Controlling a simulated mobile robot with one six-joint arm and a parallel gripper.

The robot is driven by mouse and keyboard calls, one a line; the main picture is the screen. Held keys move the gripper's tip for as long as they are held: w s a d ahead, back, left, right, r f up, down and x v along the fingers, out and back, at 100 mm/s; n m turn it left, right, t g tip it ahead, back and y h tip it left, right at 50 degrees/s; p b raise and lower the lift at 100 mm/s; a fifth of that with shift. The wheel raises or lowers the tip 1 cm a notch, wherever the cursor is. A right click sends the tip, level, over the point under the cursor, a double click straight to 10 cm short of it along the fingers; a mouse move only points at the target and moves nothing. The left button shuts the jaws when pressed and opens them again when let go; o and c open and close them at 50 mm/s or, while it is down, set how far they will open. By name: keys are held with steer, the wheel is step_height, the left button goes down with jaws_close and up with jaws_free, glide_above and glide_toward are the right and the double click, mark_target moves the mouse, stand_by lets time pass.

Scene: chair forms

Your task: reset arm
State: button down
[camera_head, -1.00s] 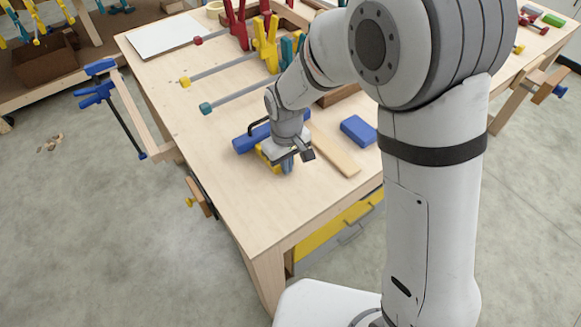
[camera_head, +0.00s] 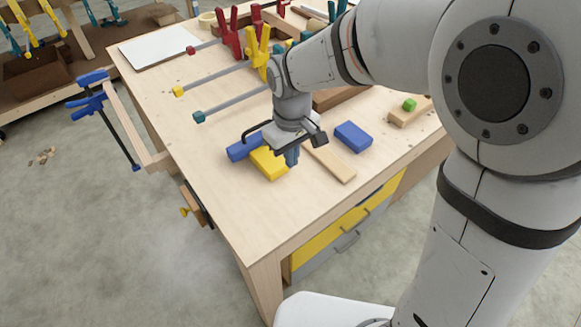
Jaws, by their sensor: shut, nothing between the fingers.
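My gripper (camera_head: 292,157) points down above the workbench (camera_head: 215,170), close to a yellow block (camera_head: 266,166). Its fingers are shut with nothing visible between them. The yellow block lies on the bench just left of the fingers, partly hidden by the gripper. I cannot tell whether the fingers touch it. My arm reaches in from the right side of the view.
Bar clamps (camera_head: 225,103) lie at the back left. The bench's front left is clear.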

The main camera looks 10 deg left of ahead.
steer(key=s+d+r+m+t, duration=0.1)
steer(key=s+d+r+m, duration=0.1)
steer(key=d, duration=0.6)
steer(key=s+d+r+m+t, duration=0.1)
steer(key=s+d+m, duration=0.3)
steer(key=d, duration=0.4)
steer(key=s+d+r+m, duration=0.3)
steer(key=d, duration=0.5)
steer(key=shift+s+d+r+m+t, duration=0.3)
steer(key=shift+d+m+t, duration=0.1)
